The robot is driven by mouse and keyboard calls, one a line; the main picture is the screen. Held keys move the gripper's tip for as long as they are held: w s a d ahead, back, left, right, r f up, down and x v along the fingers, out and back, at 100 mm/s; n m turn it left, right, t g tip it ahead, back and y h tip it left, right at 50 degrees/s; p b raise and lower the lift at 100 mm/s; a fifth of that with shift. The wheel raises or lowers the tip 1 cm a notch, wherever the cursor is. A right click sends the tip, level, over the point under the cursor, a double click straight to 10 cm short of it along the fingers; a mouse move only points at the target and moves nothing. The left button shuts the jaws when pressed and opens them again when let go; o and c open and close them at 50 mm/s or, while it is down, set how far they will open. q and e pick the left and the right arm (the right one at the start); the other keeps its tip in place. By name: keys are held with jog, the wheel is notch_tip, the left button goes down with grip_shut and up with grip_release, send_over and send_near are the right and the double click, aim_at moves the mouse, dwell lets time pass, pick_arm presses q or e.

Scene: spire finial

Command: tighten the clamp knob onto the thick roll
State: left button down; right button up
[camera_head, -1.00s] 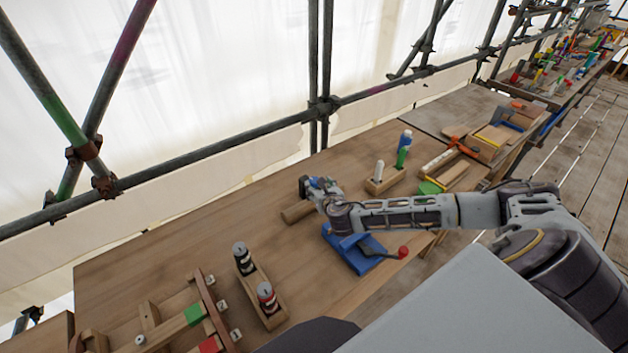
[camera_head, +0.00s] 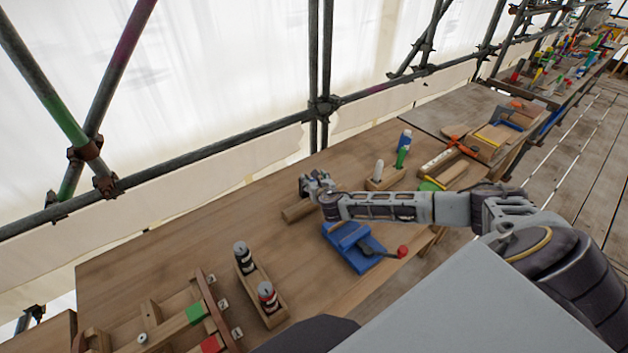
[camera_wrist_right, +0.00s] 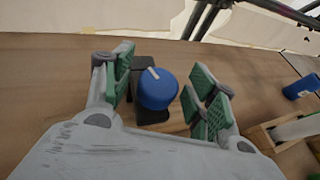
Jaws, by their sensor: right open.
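The clamp knob (camera_wrist_right: 157,89) is blue with a white mark on its top. It sits on a black clamp body (camera_wrist_right: 150,113) in the right wrist view. My right gripper (camera_wrist_right: 166,84) is open, its green-padded fingers on either side of the knob, with visible gaps. In the head view my right gripper (camera_head: 315,183) covers the knob. A thick wooden roll (camera_head: 296,212) lies on the bench beside it; where the clamp meets the roll is hidden. My left gripper is not in view.
A blue fixture with a red-tipped lever (camera_head: 362,256) stands in front of my right forearm. A wooden holder (camera_head: 383,182) with upright pieces is to the right, another (camera_head: 275,310) nearer. Scaffold tubes (camera_head: 240,135) run behind. The bench left of the roll is clear.

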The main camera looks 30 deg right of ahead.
jog(key=shift+w, duration=0.15)
jog(key=c, duration=1.1)
jog(key=shift+o, duration=0.2)
jog(key=shift+f+m+h, duration=0.1)
jog(key=shift+m+h, duration=0.5)
jog(key=shift+m+g+h, duration=1.4)
jog(key=shift+m+h, duration=0.5)
jog(key=shift+m, duration=0.1)
jog(key=shift+m+g+h, duration=1.8)
jog(key=shift+m+g, duration=1)
jog(key=shift+m+g+h+b, duration=0.4)
jog(key=shift+m+g+b, duration=0.1)
jog(key=shift+m+g, duration=0.8)
jog(key=shift+m+g+b, duration=0.75)
jog(key=shift+m+g, duration=0.35)
jog(key=shift+g, duration=0.4)
